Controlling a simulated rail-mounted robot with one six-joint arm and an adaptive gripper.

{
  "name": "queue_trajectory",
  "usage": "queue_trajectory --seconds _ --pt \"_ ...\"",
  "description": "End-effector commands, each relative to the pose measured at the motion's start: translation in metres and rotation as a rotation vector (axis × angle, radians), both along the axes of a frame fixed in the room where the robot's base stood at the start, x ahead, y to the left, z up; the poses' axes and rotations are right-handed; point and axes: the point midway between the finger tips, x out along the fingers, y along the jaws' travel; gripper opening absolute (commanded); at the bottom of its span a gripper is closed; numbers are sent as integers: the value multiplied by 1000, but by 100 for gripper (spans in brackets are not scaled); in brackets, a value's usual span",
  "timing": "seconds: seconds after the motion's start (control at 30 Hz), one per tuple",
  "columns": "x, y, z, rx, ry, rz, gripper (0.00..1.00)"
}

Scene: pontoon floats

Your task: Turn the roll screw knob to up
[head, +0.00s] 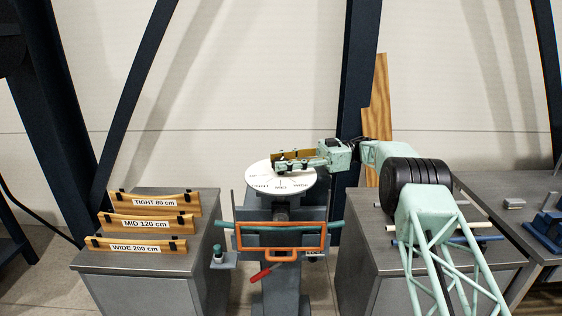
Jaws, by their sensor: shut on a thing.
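The round white dial (264,184) sits on top of the grey machine in the middle of the head view. Its front edge reads TIGHT, MID and WIDE from left to right. Another small mark at its left, behind TIGHT, is too small to read surely. The roll screw knob appears as a brownish-yellow bar (287,154) over the dial, lying roughly left to right. My gripper (287,164) comes in from the right, low over the dial, and is shut on it. The fingers hide much of the knob, and where it points is unclear.
An orange frame handle (281,254), a teal tube (330,228) and a red grip (261,274) are at the machine's front. Wooden templates for TIGHT (139,204), MID and WIDE stand on the left cabinet. A dark post (357,85) rises behind my gripper.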

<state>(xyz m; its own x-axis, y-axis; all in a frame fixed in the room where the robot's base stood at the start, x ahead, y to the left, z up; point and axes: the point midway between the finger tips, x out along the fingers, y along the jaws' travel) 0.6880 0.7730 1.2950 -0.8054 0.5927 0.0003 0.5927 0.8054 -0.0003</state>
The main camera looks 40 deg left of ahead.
Motion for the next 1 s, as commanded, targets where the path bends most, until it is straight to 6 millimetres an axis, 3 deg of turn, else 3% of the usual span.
queue_trajectory --seconds 1.0 --pt "-1 1 0 1 -1 67 22"
